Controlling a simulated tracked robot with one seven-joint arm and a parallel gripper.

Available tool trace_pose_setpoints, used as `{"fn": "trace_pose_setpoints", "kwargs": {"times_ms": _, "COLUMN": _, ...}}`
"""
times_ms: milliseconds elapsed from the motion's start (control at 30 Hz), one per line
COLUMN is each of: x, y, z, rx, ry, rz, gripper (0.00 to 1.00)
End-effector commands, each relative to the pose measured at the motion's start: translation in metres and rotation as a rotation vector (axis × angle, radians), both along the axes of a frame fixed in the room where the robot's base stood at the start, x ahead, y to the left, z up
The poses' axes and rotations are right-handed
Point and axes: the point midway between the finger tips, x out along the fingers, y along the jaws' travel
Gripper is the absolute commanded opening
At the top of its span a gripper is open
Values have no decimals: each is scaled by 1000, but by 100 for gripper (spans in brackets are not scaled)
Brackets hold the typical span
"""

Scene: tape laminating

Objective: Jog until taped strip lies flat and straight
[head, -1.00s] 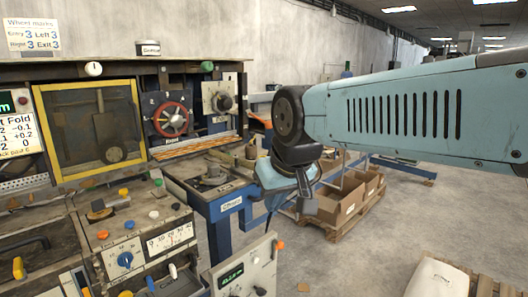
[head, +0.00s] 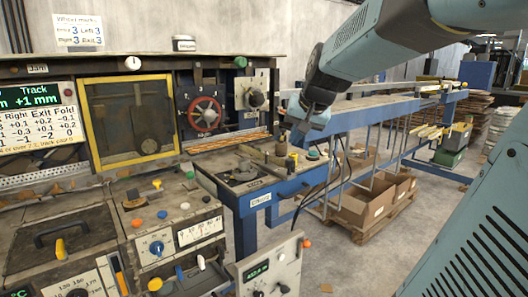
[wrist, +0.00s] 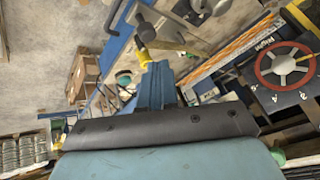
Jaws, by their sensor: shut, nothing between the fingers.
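My gripper (head: 303,130) hangs above the blue bench right of the machine in the head view. In the wrist view its blue fingers (wrist: 155,82) are together, with nothing held. A red handwheel (head: 203,114) is on the machine's dark panel, left of the gripper; it also shows in the wrist view (wrist: 286,66). An orange-and-white striped band (head: 238,141) runs below the handwheel; I cannot tell if it is the taped strip. A screen (head: 40,113) at the left reads "Track +1 mm" above a table of Right, Exit and Fold values.
A yellow-framed window (head: 128,124) stands left of the handwheel. Consoles with knobs (head: 157,248) fill the lower left. A blue bench (head: 264,192) juts out below the gripper. Cardboard boxes (head: 352,209) stand on a pallet behind. The floor at right is partly covered by my arm.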

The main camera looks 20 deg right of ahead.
Motion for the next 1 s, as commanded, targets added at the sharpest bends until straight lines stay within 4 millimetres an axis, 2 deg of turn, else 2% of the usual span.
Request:
{"fn": "trace_pose_setpoints", "kwargs": {"times_ms": 33, "x": 21, "y": -15, "z": 3, "rx": 25, "ry": -11, "rz": -44, "gripper": 0}}
{"fn": "trace_pose_setpoints", "kwargs": {"times_ms": 200, "x": 82, "y": -67, "z": 11, "rx": 103, "ry": -69, "rz": -182, "gripper": 0}}
{"fn": "trace_pose_setpoints", "kwargs": {"times_ms": 400, "x": 131, "y": -122, "z": 13, "rx": 166, "ry": -126, "rz": -307, "gripper": 0}}
{"fn": "trace_pose_setpoints", "kwargs": {"times_ms": 500, "x": 143, "y": -139, "z": 13, "rx": 185, "ry": -144, "rz": -345, "gripper": 0}}
{"fn": "trace_pose_setpoints", "kwargs": {"times_ms": 600, "x": 150, "y": -148, "z": 13, "rx": 194, "ry": -154, "rz": -364, "gripper": 0}}
{"fn": "trace_pose_setpoints", "kwargs": {"times_ms": 1000, "x": 151, "y": -150, "z": 12, "rx": 196, "ry": -157, "rz": -369, "gripper": 0}}
